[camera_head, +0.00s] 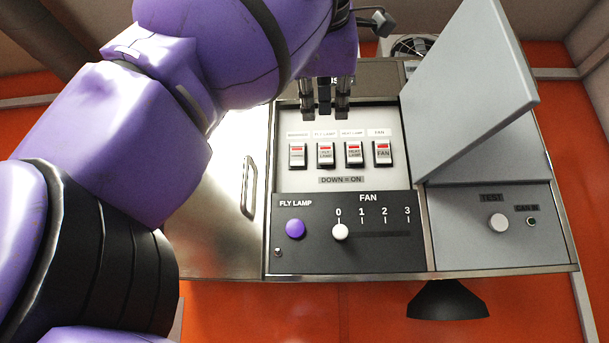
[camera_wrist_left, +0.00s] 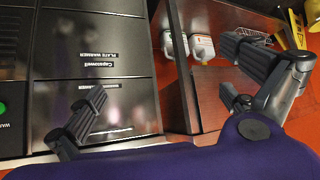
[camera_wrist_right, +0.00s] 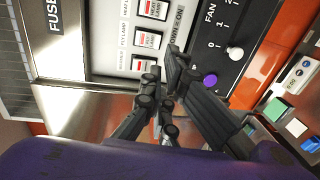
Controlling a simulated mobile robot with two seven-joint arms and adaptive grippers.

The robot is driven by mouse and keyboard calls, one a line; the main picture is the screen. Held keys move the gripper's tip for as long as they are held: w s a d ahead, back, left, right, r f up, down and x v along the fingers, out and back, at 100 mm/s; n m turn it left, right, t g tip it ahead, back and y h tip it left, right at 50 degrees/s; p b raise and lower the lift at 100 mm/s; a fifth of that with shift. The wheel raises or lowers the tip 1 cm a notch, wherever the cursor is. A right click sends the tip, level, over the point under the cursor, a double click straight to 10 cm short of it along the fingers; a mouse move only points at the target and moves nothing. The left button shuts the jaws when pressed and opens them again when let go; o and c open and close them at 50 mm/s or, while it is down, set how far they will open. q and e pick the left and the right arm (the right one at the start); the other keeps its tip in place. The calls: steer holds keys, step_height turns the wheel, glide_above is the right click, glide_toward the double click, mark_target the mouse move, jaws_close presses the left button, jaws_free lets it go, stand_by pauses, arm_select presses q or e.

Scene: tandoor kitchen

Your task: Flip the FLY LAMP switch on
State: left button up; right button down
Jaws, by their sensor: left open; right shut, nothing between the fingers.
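The FLY LAMP switch (camera_head: 325,154) is second from the left in a row of rockers on the white fuse panel (camera_head: 300,180). It has a red band at its upper edge, like its neighbours. A label (camera_head: 342,180) reads DOWN = ON. My right gripper (camera_head: 325,108) is shut and empty, just above the switch row in the head view. In the right wrist view, its fingertips (camera_wrist_right: 165,72) are near the FLY LAMP switch (camera_wrist_right: 147,38); I cannot tell whether they touch the panel. My left gripper (camera_wrist_left: 165,75) is open and empty, seen only in the left wrist view.
Below the switches, a black panel (camera_head: 390,258) carries a purple FLY LAMP button (camera_head: 295,228) and a white fan knob (camera_head: 340,232) at 0. A raised grey cover (camera_head: 465,90) stands at the right.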

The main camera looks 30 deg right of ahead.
steer(key=w, duration=0.1)
glide_toward(325, 152)
steer(key=w+d+f, duration=0.1)
steer(key=w+f, duration=0.1)
steer(key=w+d+f, duration=0.1)
steer(key=w+f, duration=0.1)
steer(key=shift+w+d, duration=0.1)
steer(key=shift+d, duration=0.15)
steer(key=shift+w+d, duration=0.35)
steer(key=shift+w, duration=0.2)
arm_select(q)
steer(key=shift+s+a+f, duration=0.3)
steer(key=shift+s+f, duration=0.1)
steer(key=shift+s, duration=0.1)
steer(key=shift+s, duration=0.1)
